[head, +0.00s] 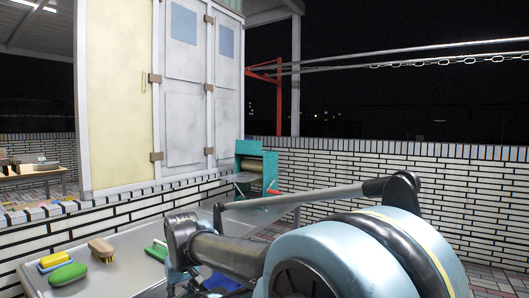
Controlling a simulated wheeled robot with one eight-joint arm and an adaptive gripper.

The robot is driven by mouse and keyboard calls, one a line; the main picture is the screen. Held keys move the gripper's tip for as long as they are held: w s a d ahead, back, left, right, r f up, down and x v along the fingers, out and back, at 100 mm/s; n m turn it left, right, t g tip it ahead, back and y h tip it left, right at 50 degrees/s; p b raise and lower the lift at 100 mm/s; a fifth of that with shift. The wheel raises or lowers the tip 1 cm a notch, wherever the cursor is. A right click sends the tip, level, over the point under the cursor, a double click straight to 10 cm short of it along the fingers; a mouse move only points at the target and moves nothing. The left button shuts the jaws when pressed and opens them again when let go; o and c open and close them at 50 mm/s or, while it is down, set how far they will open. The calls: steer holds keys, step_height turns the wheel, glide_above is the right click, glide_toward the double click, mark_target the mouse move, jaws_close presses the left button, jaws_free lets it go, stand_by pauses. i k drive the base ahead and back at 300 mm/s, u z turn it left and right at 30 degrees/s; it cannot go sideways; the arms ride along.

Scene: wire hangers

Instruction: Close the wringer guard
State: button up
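The wringer (256,168) is a teal frame with a pale roller, standing beyond the bench by the brick wall. A flat grey plate (241,178) juts out from its front to the left. It may be the guard, but I cannot tell for sure. A red handle (273,189) sticks out at its lower right. My arm fills the lower middle and right of the view, nearer than the wringer. It hides part of the area below the wringer. I cannot make out my gripper's fingers, and nothing of mine visibly touches the wringer.
A grey bench top (115,262) at lower left holds a yellow-and-blue sponge (54,262), a green brush (67,274), a wooden brush (102,249) and a green item (157,249). A tall cabinet (185,90) stands behind. A low white brick wall (350,185) runs along the back right.

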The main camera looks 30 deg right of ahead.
mark_target(242, 147)
steer(key=z, duration=2.4)
steer(key=i, duration=5.15)
